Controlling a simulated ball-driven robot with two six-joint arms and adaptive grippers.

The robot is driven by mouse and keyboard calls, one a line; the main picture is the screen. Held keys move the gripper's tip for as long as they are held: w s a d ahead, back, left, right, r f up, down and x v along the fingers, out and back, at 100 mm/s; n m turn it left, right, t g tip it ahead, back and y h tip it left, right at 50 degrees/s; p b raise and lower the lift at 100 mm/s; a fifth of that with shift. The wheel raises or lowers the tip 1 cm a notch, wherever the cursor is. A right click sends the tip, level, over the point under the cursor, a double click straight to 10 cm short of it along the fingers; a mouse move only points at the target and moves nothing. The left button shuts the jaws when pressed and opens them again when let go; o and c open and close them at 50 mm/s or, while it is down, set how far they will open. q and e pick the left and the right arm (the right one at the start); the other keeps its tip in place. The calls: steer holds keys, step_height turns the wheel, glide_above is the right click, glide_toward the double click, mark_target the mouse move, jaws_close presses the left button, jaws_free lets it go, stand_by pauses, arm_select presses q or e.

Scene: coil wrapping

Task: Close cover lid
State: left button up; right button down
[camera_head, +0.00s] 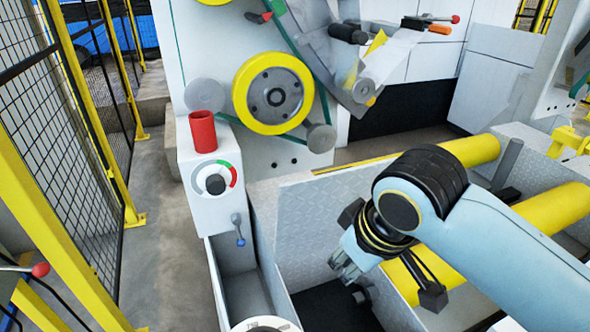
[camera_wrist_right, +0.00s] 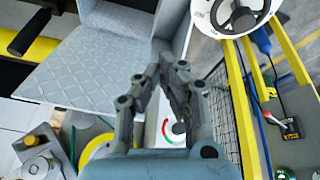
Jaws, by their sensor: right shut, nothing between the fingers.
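The cover lid appears to be the grey diamond-patterned metal panel (camera_head: 325,215), standing raised behind the dark opening of the machine bed. The same panel (camera_wrist_right: 105,55) fills the upper left of the right wrist view. My right gripper (camera_head: 350,275) is in front of the panel, low over the dark opening. Its fingers are shut and empty, and they also show in the wrist view (camera_wrist_right: 172,68). Whether the fingertips touch the panel cannot be told. My left gripper is not in view.
A control post with a dial (camera_head: 215,180) and a red cylinder (camera_head: 202,131) stands left of the panel. Yellow rollers (camera_head: 470,150) lie to the right. A yellow wheel (camera_head: 273,93) is behind. A yellow-framed fence (camera_head: 70,130) bounds the left, with a floor strip beside it.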

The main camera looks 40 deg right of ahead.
steer(key=w+d+r+m+t+h, duration=0.15)
steer(key=w+d+r, duration=0.3)
steer(key=w, duration=0.75)
steer(key=w+d+r+m+t, duration=0.1)
steer(key=w+d+r+m, duration=0.3)
steer(key=w, duration=0.8)
steer(key=w+d+f+n+b, duration=0.1)
steer(key=w+d+f+n, duration=0.15)
steer(key=w+f, duration=0.45)
steer(key=shift+m, duration=0.5)
steer(key=s, duration=0.1)
steer(key=s+f, duration=0.1)
steer(key=s, duration=0.1)
steer(key=s+a+f+p, duration=0.1)
steer(key=s, duration=0.1)
steer(key=shift+a, duration=0.1)
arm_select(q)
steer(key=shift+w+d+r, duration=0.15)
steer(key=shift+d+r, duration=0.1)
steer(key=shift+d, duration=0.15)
